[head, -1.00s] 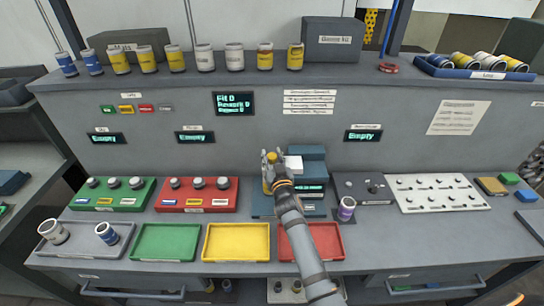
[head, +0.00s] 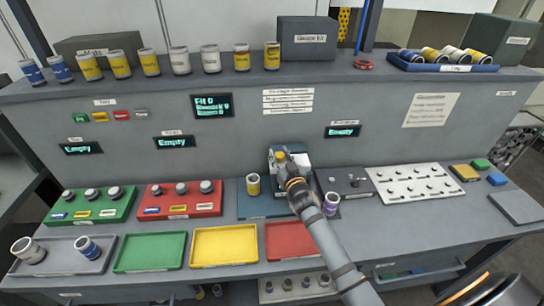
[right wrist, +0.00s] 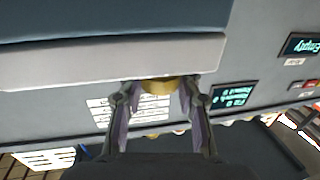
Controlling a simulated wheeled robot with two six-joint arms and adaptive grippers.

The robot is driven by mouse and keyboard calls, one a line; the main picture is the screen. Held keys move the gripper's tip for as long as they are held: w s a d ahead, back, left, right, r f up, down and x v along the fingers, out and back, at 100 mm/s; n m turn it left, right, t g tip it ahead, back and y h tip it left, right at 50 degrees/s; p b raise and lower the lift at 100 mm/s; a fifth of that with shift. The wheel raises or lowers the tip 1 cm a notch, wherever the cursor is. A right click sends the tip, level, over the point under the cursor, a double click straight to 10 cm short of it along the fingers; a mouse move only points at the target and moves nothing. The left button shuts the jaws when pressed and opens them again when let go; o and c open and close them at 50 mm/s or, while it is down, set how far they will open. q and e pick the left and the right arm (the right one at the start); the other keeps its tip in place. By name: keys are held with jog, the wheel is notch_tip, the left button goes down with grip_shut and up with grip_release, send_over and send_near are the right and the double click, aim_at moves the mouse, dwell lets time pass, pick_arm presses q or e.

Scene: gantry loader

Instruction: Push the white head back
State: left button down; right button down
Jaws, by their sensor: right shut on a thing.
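The white head (head: 300,158) is a pale block on the dark teal gauge unit (head: 291,149) against the back panel. In the right wrist view it is a broad pale bar (right wrist: 60,66) across the picture, under a dark teal body. A brass-yellow knob (right wrist: 157,87) projects from its edge. My right gripper (head: 288,168) is at the front of the head; its two fingers (right wrist: 156,100) are on either side of the knob, closed on it. The arm hides part of the unit. My left gripper is not in view.
A yellow-banded can (head: 253,185) stands just left of the gripper, and a purple-banded can (head: 331,203) stands to its right. Green, yellow and red trays (head: 224,262) lie in front. A shelf with several cans (head: 210,58) runs above.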

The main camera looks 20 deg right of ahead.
jog(key=c, duration=1.1)
grip_release()
jog(key=shift+d, duration=0.1)
jog(key=shift+c, duration=0.2)
jog(key=shift+o, duration=1.2)
jog(key=shift+s+d, duration=0.1)
jog(key=shift+d, duration=0.1)
jog(key=shift+a, duration=0.15)
jog(key=s, duration=1.2)
jog(key=shift+a, duration=0.4)
jog(key=shift+f, duration=0.1)
